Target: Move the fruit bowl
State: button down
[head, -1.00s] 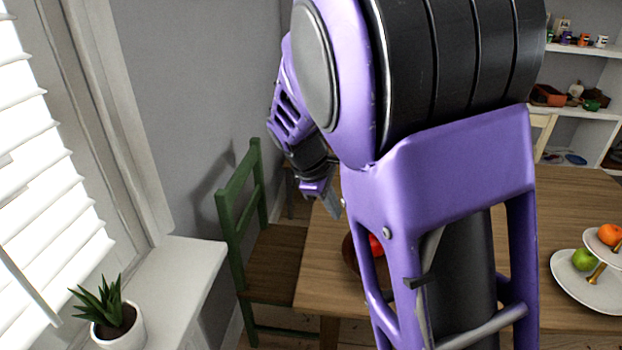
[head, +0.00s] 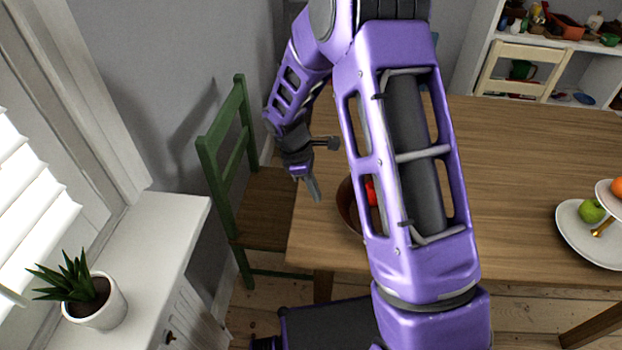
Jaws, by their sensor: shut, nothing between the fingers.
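The fruit bowl (head: 347,208) is a brown bowl on the left part of the wooden table, with something red (head: 371,193) in it. My purple arm hides most of the bowl, so only its left side shows. My gripper (head: 314,190) is shut and empty. It points down near the table's left edge, to the left of the bowl in the picture and apart from it as far as I can see.
A green chair (head: 228,165) stands at the left end of the table (head: 510,150). A tiered stand (head: 590,240) with a green apple and an orange fruit is at the right. A cream chair (head: 515,72) and white shelves are behind. A potted plant (head: 98,303) stands on the white sill.

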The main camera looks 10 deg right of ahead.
jog(key=x, duration=0.3)
jog(key=shift+d+r, duration=0.1)
jog(key=shift+d, duration=0.25)
jog(key=d, duration=0.1)
jog(key=s+d, duration=0.1)
jog(key=shift+d+r, duration=0.1)
jog(key=shift+d, duration=0.45)
jog(key=s+d+p, duration=0.1)
jog(key=s+d, duration=0.1)
jog(key=d, duration=0.6)
jog(key=s+d+p, duration=0.1)
jog(key=s+d, duration=0.1)
jog(key=d, duration=0.6)
jog(key=s+d+p, duration=0.1)
jog(key=s+d, duration=0.2)
jog(key=d, duration=0.5)
jog(key=shift+d, duration=0.1)
